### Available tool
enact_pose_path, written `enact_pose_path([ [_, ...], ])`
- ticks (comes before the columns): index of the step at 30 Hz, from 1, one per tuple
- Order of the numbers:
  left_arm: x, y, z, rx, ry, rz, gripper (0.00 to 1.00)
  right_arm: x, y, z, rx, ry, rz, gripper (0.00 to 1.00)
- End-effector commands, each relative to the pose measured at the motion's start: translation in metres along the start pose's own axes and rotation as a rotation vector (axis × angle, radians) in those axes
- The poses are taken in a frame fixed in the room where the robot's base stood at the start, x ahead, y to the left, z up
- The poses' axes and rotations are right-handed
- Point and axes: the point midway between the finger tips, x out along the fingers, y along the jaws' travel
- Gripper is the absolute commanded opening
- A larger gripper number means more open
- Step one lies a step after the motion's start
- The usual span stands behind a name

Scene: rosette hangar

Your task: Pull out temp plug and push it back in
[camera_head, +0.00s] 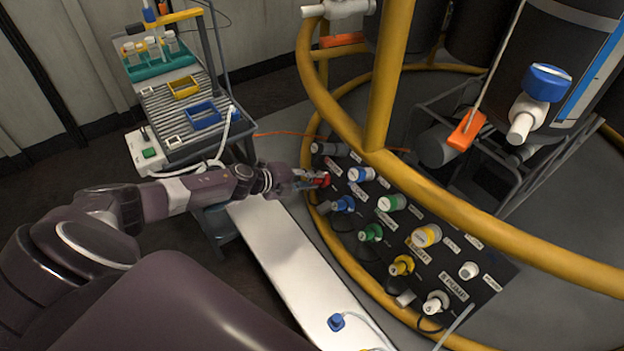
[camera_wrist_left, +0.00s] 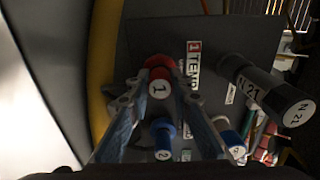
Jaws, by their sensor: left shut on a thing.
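The temp plug is red with a white end marked 1, and it shows in the left wrist view (camera_wrist_left: 158,86) beside a label reading TEMP. In the head view the red plug (camera_head: 321,180) is at the upper left of the dark connector panel (camera_head: 375,278). My left gripper (camera_head: 303,181) reaches it from the left, and its fingers are shut on the plug. The plug is at the panel; I cannot tell whether it is fully seated. My right gripper is not in view.
Blue (camera_head: 343,204), green (camera_head: 371,232), yellow (camera_head: 401,265) and white (camera_head: 436,302) plugs sit in a row on the panel. A yellow rail (camera_head: 384,70) curves over it. A cart (camera_head: 188,105) stands to the left. A dark cylinder marked N 21 (camera_wrist_left: 272,92) is close by on the right.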

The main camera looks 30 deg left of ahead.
Motion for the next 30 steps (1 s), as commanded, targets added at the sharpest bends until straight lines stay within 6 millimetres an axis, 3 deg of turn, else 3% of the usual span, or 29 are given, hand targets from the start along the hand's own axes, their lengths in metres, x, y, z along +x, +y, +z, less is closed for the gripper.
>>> enact_pose_path([
  [7, 0.001, 0.000, 0.000, 0.000, 0.000, -0.001, 0.00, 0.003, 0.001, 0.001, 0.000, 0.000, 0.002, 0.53],
  [8, 0.001, 0.000, 0.000, 0.000, 0.000, -0.001, 0.21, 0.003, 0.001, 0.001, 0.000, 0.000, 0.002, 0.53],
  [13, 0.001, 0.000, 0.000, 0.000, 0.000, -0.001, 0.40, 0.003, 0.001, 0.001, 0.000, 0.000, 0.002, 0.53],
  [23, -0.001, 0.001, 0.001, 0.001, -0.001, 0.000, 0.40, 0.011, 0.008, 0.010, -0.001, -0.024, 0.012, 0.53],
  [30, -0.025, 0.002, 0.001, 0.001, -0.001, 0.001, 0.40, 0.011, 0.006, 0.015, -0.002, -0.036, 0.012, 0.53],
])
